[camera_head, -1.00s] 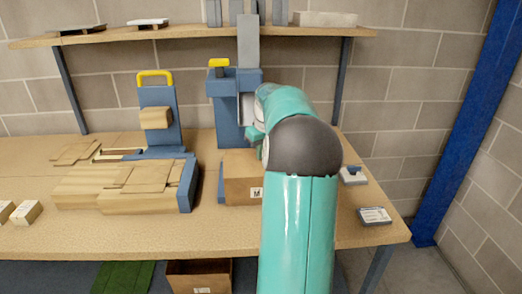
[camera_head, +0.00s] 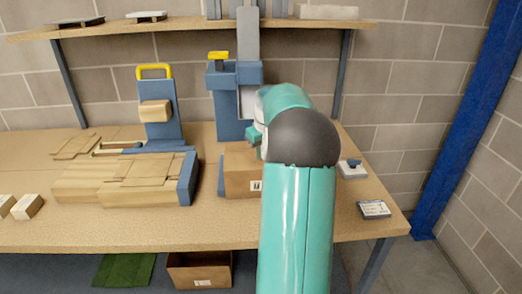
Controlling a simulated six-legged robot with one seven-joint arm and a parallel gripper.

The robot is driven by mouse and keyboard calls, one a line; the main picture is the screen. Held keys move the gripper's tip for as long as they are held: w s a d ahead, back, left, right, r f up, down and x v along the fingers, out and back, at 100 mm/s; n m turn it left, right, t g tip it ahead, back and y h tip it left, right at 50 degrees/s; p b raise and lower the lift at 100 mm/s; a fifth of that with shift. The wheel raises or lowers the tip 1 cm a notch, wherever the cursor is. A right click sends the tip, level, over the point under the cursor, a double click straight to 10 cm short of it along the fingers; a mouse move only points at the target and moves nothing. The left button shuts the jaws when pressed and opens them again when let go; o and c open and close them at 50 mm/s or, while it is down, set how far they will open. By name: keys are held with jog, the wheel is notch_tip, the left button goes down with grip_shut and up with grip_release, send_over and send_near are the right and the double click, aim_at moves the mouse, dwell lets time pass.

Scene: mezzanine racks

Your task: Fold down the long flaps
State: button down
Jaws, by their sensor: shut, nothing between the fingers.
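A brown cardboard box (camera_head: 240,178) stands on the table in front of a blue upright fixture, with a white label low on its front. My arm covers its right part, so its long flaps cannot be made out clearly. My gripper (camera_head: 251,146) is at the upper part of the box, mostly hidden behind my teal arm. It looks shut and empty; whether it touches a flap cannot be told.
The blue fixture (camera_head: 228,105) stands right behind the box. A blue stand with a yellow handle (camera_head: 153,70) and stacked flat cardboard (camera_head: 115,182) lie left. A small grey-white device (camera_head: 352,169) and a label card (camera_head: 374,209) lie right. A shelf (camera_head: 180,28) runs above.

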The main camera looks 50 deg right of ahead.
jog(key=shift+f, duration=0.3)
notch_tip(320, 180, up, 9)
jog(key=shift+r, duration=0.2)
dwell(0.7)
dwell(0.3)
jog(key=w+a+r+n+t, duration=0.1)
jog(key=a+r, duration=0.2)
jog(key=a, duration=1.1)
jog(key=a+r+n, duration=0.1)
jog(key=a+r, duration=0.1)
jog(key=a, duration=1.2)
jog(key=s+a+f+n+t, duration=0.1)
jog(key=s+a+f, duration=0.2)
jog(key=s+a, duration=0.4)
jog(key=s+a+f+t, duration=0.1)
jog(key=s+a+f, duration=0.3)
jog(key=s+a, duration=0.4)
jog(key=a, duration=0.5)
jog(key=shift+a+f+n+t+y, duration=0.3)
jog(key=shift+a+n+y, duration=0.05)
jog(key=shift+n+y, duration=0.05)
